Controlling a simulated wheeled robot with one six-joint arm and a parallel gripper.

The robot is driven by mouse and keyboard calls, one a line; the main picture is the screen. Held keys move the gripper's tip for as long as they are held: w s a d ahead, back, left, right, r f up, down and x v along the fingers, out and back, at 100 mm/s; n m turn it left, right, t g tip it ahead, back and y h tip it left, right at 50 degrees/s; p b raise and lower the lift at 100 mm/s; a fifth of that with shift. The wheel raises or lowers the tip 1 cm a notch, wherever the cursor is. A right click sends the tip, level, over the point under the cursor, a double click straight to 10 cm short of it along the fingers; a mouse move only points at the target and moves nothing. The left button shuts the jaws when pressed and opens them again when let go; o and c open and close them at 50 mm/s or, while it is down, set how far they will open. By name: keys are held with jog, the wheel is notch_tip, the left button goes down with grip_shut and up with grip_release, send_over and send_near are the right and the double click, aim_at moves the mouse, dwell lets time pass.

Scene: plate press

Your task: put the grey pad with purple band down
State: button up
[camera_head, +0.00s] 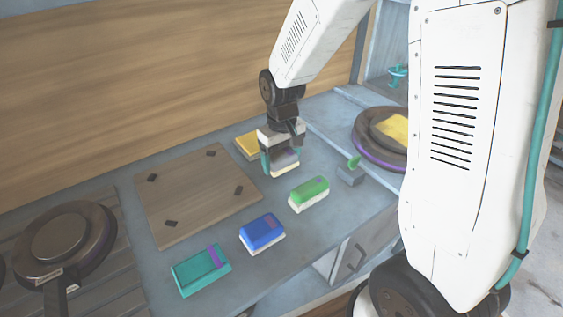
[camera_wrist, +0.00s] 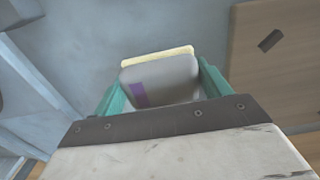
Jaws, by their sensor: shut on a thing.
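The grey pad with purple band (camera_wrist: 165,78) is between the teal fingers of my gripper (camera_wrist: 157,88) in the wrist view. Its purple band shows on the left part of its top, and a pale cream base shows along its far edge. In the head view the pad (camera_head: 284,160) hangs under my gripper (camera_head: 280,163), which is shut on it. It is at or just above the grey counter (camera_head: 318,228); I cannot tell whether it touches. The fingers partly hide its sides.
A green pad (camera_head: 310,190), a blue pad (camera_head: 262,231) and a teal pad with purple band (camera_head: 200,273) stand in a row towards the front. A yellow pad (camera_head: 247,143) lies behind my gripper. A wooden board (camera_head: 195,195) is left, a round press (camera_head: 375,155) right.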

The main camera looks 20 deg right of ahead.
aim_at(283, 156)
jog(key=shift+f, duration=0.8)
jog(key=o, duration=1)
jog(key=shift+f, duration=0.15)
notch_tip(283, 156, up, 12)
jog(key=shift+f, duration=0.1)
jog(key=s+d+r, duration=0.1)
jog(key=s+r, duration=0.2)
jog(key=s, duration=0.5)
jog(key=s+d+r+m, duration=0.1)
jog(key=s+r, duration=0.2)
jog(key=s, duration=0.5)
jog(key=s+d+r+m+t, duration=0.1)
jog(key=s+r, duration=0.2)
jog(key=s, duration=0.5)
jog(key=shift+s, duration=0.4)
